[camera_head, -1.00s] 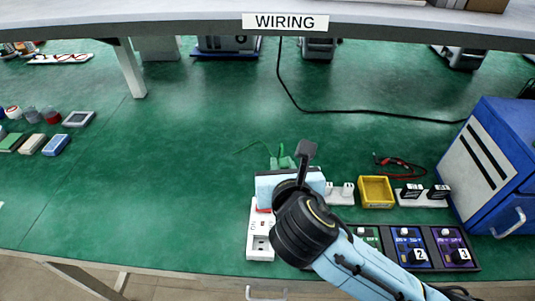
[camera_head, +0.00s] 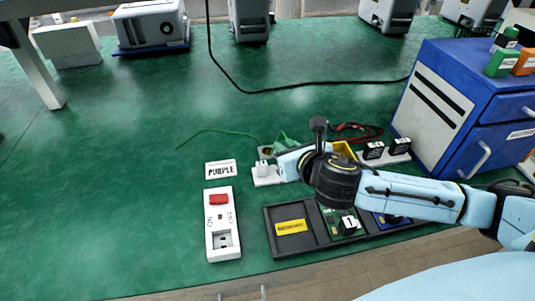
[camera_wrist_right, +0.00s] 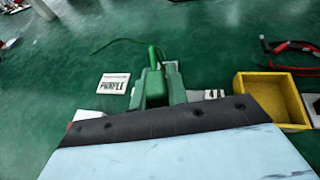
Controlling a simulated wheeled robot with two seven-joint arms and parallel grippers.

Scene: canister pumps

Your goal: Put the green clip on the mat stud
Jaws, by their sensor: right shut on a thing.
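My right gripper (camera_head: 281,147) reaches in from the right, above the back of the bench's work area. In the right wrist view its fingers (camera_wrist_right: 157,92) are shut on the green clip (camera_wrist_right: 154,82), with a thin green wire trailing left. The clip shows only as a small green patch in the head view (camera_head: 284,138), partly behind the gripper. A small grey block with a round top (camera_head: 265,152), possibly the mat stud, stands just left of the fingers. I cannot tell whether the clip touches it. My left gripper is out of view.
A white socket strip (camera_head: 266,178) sits just below the gripper. A PURPLE label (camera_head: 220,169) and a white switch box (camera_head: 222,240) are to the left. A yellow bin (camera_wrist_right: 275,97), red leads (camera_head: 357,130) and a blue cabinet (camera_head: 440,100) are to the right. A dark tray (camera_head: 270,238) lies in front.

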